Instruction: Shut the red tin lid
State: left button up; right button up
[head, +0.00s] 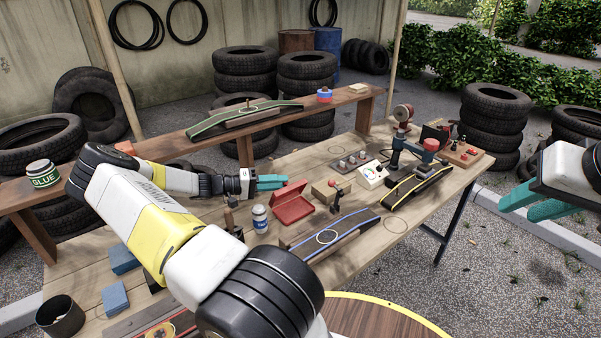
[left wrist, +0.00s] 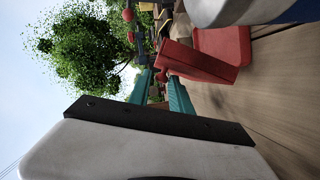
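The red tin (head: 293,208) sits on the wooden workbench with its lid (head: 287,191) standing open and tilted up. In the left wrist view the raised lid (left wrist: 200,66) leans beside the tin's body (left wrist: 228,47). My left gripper (head: 272,182) is just behind and left of the lid, at about its height. Its teal fingers (left wrist: 162,92) are apart with nothing seen between them; whether one touches the lid I cannot tell. My right gripper (head: 535,203) is at the right edge, off the bench, its teal fingers apart and empty.
A white jar (head: 260,218) stands just left of the tin. A blue-edged block (head: 332,236) lies in front, and a red-knobbed lever (head: 337,197) and a white gauge (head: 372,174) stand to the right. My left arm crosses the bench's left side.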

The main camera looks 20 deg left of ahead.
pick_arm(q)
jog(key=shift+o, duration=0.9)
jog(key=f+v, duration=0.1)
jog(key=v, duration=0.6)
jog(key=shift+s+a+r, duration=0.3)
jog(key=shift+s+r, duration=0.05)
jog(key=shift+r, duration=0.15)
